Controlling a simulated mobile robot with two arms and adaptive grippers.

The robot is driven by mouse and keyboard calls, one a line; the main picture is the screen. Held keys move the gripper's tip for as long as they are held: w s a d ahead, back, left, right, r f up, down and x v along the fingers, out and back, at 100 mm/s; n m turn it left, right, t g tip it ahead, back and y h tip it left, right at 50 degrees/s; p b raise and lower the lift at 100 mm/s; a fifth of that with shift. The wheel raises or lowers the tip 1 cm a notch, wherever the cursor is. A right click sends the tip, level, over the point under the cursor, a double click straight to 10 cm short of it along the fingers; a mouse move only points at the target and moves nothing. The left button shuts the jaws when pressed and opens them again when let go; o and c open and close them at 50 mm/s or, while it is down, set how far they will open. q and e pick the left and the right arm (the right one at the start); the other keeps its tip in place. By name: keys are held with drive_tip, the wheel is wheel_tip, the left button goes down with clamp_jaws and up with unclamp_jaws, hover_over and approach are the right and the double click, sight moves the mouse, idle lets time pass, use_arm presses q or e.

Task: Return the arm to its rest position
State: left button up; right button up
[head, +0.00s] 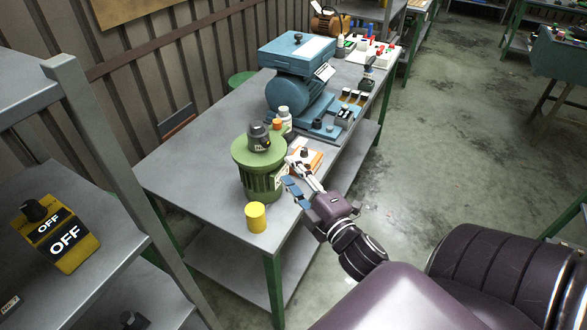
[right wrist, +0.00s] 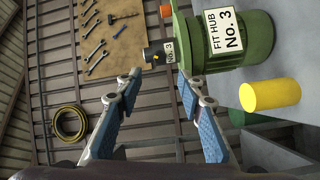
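My right gripper (head: 292,175) is beside the right side of a green canister (head: 262,182), over the front edge of the workbench (head: 190,158). In the right wrist view the gripper (right wrist: 160,80) has its fingers spread, with nothing held between them. The canister there (right wrist: 238,42) reads "FIT HUB No. 3". A dark grey hub (head: 259,139) marked "No. 3" sits on top of the canister. It also shows in the right wrist view (right wrist: 156,54), beyond the fingertips. My left gripper is not in view.
A yellow cylinder (head: 255,217) stands on the bench near the canister. A blue machine (head: 294,90) and small bottles stand behind. A grey shelf (head: 70,200) at left holds a yellow OFF switch box (head: 55,234). The floor (head: 440,120) right of the bench is clear.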

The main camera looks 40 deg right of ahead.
drive_tip(key=shift+s, duration=0.35)
idle(0.3)
drive_tip(key=s+a+f+m+g, duration=0.2)
drive_tip(key=s+f+m+g, duration=0.15)
drive_tip(key=f, duration=0.25)
drive_tip(key=s+a+f+m+g, duration=0.3)
drive_tip(key=f+m+g, duration=0.1)
drive_tip(key=f+m, duration=0.1)
drive_tip(key=s+a+f+m+g+y, duration=0.1)
drive_tip(key=s+a+f+m+g, duration=0.15)
drive_tip(key=s+a, duration=0.35)
drive_tip(key=s+a+f+m+g+y, duration=0.1)
drive_tip(key=s+a+f+g+y, duration=0.2)
drive_tip(key=s, duration=0.4)
drive_tip(key=s+a+f+g+h+b, duration=0.1)
drive_tip(key=s+f+g+b, duration=0.2)
drive_tip(key=f, duration=2.8)
drive_tip(key=s+d+f+b, duration=0.2)
drive_tip(key=s+f, duration=1.4)
drive_tip(key=f, duration=0.1)
drive_tip(key=shift+s+d+f+n+g+b, duration=0.3)
drive_tip(key=shift+s+f+g, duration=0.05)
drive_tip(key=shift+g, duration=0.05)
